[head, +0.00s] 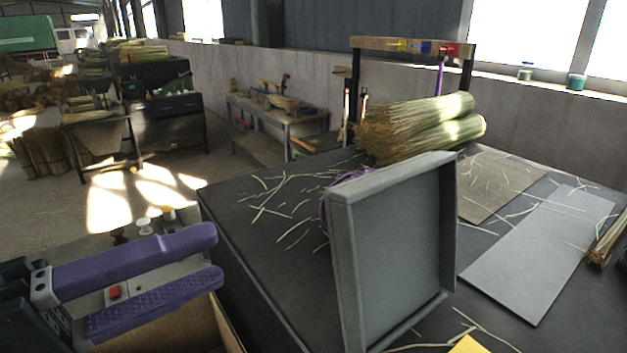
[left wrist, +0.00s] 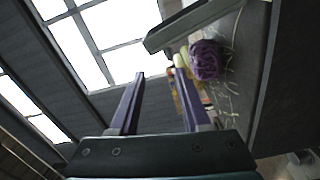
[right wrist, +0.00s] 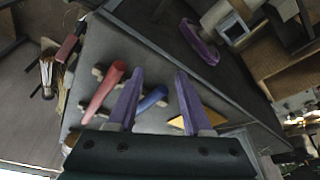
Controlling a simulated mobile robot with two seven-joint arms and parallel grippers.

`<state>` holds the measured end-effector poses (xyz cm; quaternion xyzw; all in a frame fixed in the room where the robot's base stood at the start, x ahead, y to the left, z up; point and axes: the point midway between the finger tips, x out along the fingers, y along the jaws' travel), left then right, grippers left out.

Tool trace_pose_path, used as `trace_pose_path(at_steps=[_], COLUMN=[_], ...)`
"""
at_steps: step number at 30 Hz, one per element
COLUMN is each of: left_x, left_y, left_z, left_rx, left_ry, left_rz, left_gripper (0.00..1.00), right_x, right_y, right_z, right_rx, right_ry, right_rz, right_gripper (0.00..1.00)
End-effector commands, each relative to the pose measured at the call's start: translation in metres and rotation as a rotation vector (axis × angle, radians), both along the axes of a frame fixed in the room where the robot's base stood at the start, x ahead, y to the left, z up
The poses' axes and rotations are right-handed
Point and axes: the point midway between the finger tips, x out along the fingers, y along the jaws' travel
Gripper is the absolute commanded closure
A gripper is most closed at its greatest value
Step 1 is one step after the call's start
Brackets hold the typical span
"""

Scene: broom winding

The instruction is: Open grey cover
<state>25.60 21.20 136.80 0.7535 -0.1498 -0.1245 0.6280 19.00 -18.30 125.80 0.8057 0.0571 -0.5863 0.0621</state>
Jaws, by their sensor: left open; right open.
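The grey cover (head: 395,255) is a shallow rimmed panel standing raised, tilted a little, on the dark worktable. A ball of purple twine shows partly behind its left edge, and shows more fully in the left wrist view (left wrist: 207,60). A grey edge, apparently the cover's (left wrist: 190,22), is at the top there. My left gripper (head: 218,256) is open and empty, left of the cover and apart from it. My right gripper (right wrist: 160,75) is open, seen only in its wrist view, above a grey surface with red (right wrist: 104,90) and blue (right wrist: 151,98) handled tools.
Straw bundles (head: 425,128) lie behind the cover below a tool rack (head: 405,45). A flat grey plate (head: 540,255) and a brown board (head: 500,187) lie to its right. Loose straw is scattered over the table (head: 260,240). A cardboard box (head: 205,325) is below my left gripper.

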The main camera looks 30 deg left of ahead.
Motion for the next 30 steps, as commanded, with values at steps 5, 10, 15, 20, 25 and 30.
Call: trace_pose_path(at_steps=[5, 10, 15, 20, 25, 30], left_x=[-0.0106, -0.0127, -0.0125, -0.0126, -0.0126, -0.0125], left_y=[0.0039, 0.0048, 0.0047, 0.0046, 0.0046, 0.0046], left_z=[0.0006, 0.0004, 0.0006, 0.0011, 0.0003, 0.0004], left_rx=[0.001, 0.000, 0.000, 0.000, -0.001, 0.000], left_ry=[0.001, -0.001, -0.001, 0.000, 0.001, -0.001], left_rz=[-0.002, -0.002, -0.002, -0.002, -0.002, -0.002], left_gripper=[0.53, 0.53, 0.53, 0.53, 0.53, 0.53], right_x=[0.0000, 0.0000, 0.0000, 0.0000, 0.0000, 0.0000], right_y=[0.0000, 0.0000, -0.0001, -0.0001, -0.0002, -0.0002], right_z=[0.0037, 0.0037, 0.0039, 0.0088, 0.0078, 0.0077], right_rx=[0.000, 0.000, 0.000, 0.000, 0.000, 0.000], right_ry=[0.000, 0.000, 0.000, 0.000, 0.000, 0.000], right_rz=[0.000, 0.000, 0.000, 0.000, 0.000, 0.000], right_gripper=[0.50, 0.50, 0.50, 0.50, 0.50, 0.50])
